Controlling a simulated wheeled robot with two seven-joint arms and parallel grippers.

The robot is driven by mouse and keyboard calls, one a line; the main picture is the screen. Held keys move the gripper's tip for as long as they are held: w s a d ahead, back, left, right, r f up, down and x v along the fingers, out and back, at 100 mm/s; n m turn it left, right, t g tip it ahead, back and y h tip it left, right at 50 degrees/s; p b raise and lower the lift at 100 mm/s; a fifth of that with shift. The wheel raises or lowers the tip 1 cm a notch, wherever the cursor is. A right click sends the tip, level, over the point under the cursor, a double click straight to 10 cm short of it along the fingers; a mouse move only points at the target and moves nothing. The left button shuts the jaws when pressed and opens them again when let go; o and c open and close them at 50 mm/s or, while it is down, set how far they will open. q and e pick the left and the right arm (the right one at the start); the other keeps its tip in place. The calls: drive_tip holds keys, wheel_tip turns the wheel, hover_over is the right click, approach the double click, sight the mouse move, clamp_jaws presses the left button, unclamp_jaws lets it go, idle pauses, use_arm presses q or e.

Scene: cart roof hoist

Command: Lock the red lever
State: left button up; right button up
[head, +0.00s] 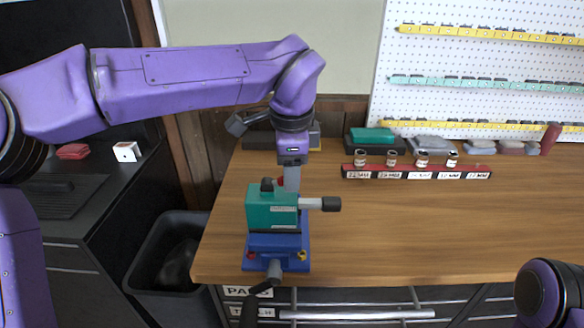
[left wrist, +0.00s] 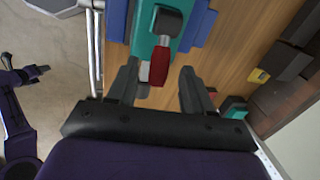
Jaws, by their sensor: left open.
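The red lever (left wrist: 160,66) shows in the left wrist view as a short red grip on a light metal stem, at the end of a teal body (left wrist: 146,36). In the head view only a bit of the red lever (head: 281,182) shows behind the teal body (head: 270,212), which sits on a blue base (head: 278,254) at the table's front left. My left gripper (head: 291,180) comes down behind the teal body. Its fingers (left wrist: 160,80) are open, one on each side of the red lever, with gaps visible. My right gripper is out of view.
A grey bar with a black knob (head: 330,204) sticks out right of the teal body. A dark crank handle (head: 262,288) hangs over the front edge. A red rack with small jars (head: 415,172) stands at the back. The table's middle and right are clear.

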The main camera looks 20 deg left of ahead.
use_arm(q)
drive_tip(key=shift+w+d+f, duration=0.1)
drive_tip(key=shift+w+f, duration=0.3)
drive_tip(key=shift+f, duration=0.25)
drive_tip(key=shift+s+r, duration=0.2)
drive_tip(key=shift+s, duration=0.25)
drive_tip(key=shift+w+f, duration=0.1)
drive_tip(key=shift+w, duration=0.05)
clamp_jaws()
drive_tip(key=shift+d+f+g+y, duration=0.3)
drive_tip(key=shift+f+y, duration=0.35)
drive_tip(key=shift+y, duration=0.65)
unclamp_jaws()
drive_tip(key=shift+w, duration=0.1)
